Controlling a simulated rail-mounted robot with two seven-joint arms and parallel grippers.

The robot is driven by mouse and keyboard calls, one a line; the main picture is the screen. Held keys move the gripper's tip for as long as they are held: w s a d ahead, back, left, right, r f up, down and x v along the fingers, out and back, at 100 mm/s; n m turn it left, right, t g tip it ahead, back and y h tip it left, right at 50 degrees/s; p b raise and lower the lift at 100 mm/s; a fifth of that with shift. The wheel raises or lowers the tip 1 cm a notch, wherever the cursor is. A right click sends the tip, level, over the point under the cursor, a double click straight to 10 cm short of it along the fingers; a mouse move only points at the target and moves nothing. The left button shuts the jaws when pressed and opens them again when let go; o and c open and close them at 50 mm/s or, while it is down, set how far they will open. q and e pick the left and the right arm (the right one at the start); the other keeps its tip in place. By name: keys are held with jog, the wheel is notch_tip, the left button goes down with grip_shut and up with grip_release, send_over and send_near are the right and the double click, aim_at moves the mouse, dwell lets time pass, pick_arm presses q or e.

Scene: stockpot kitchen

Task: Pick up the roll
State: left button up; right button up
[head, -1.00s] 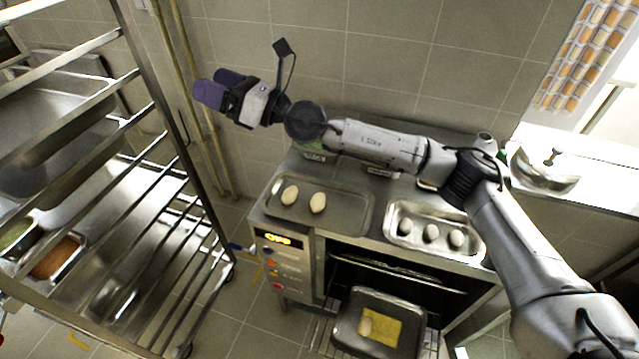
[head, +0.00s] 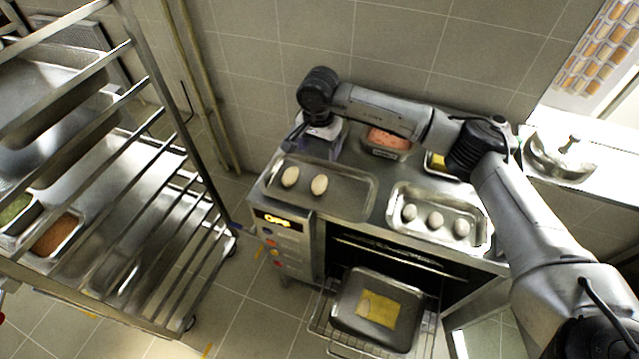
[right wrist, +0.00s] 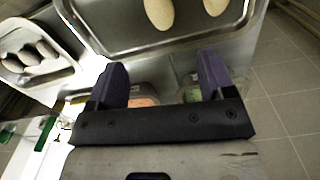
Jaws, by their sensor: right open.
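Two pale oval rolls (head: 305,180) lie in the dark tray (head: 345,205) at the left of the oven top; they also show at the top of the right wrist view (right wrist: 187,8). Three more rolls (head: 435,221) lie in the shiny steel tray (head: 400,192) to the right. My right gripper (head: 325,150) points down behind the dark tray. In the wrist view its purple fingers (right wrist: 163,70) are apart with nothing gripped. My left gripper is not in view.
A container with pink contents (head: 388,138) stands at the back of the oven top, beside my right gripper. A metal rack (head: 150,90) with pans is on the left. A pan with a lid (head: 560,158) sits on the right counter.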

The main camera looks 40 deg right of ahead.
aim_at(319, 181)
jog(key=shift+n, duration=0.3)
notch_tip(319, 181, down, 14)
jog(key=shift+r+b, duration=0.1)
jog(key=shift+b, duration=0.4)
jog(key=shift+c, duration=0.2)
jog(key=c, duration=1)
jog(key=shift+o, duration=0.2)
jog(key=shift+r, duration=0.15)
